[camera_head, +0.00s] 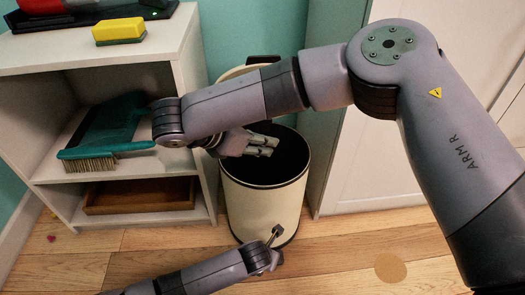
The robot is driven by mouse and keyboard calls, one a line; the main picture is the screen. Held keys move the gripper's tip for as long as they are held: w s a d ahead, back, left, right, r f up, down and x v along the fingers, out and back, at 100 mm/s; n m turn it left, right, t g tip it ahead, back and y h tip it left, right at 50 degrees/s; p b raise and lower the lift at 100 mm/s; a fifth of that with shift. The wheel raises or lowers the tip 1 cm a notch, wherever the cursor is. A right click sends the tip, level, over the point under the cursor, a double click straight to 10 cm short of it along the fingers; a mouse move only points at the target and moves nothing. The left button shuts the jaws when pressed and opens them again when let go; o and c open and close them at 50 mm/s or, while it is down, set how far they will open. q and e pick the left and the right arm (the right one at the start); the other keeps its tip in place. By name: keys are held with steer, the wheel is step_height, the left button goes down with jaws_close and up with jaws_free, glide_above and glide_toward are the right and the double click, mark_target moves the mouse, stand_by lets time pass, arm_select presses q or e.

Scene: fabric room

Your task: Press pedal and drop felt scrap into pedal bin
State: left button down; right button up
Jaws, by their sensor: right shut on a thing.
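The cream pedal bin (258,208) with a dark rim stands on the floor in the middle of the head view. Its lid (246,70) is raised at the back, and the dark inside shows. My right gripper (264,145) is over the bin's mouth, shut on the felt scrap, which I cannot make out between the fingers. My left gripper (277,236) is low at the bin's front foot, where the pedal is. It covers the pedal, and I cannot tell whether its jaws are open.
A white shelf unit (188,60) stands left of the bin, with a yellow sponge (119,31) on top, a teal dustpan and brush (105,130) and a wooden tray (140,196) below. A white cabinet (370,170) is at right. A tan disc (390,267) shows at the floor.

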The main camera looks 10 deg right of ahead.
steer(key=shift+w, duration=0.3)
steer(key=o, duration=0.7)
steer(key=shift+s, duration=0.15)
stand_by(0.4)
steer(key=s, duration=1.5)
steer(key=shift+s, duration=0.4)
arm_select(q)
steer(key=d+p+v, duration=0.2)
steer(key=p+v, duration=0.7)
steer(key=p, duration=0.3)
steer(key=shift+s+r+p, duration=0.25)
steer(key=shift+r+p, duration=0.1)
steer(key=shift+r, duration=0.1)
arm_select(e)
step_height(320, 180, up, 13)
steer(key=shift+f, duration=0.15)
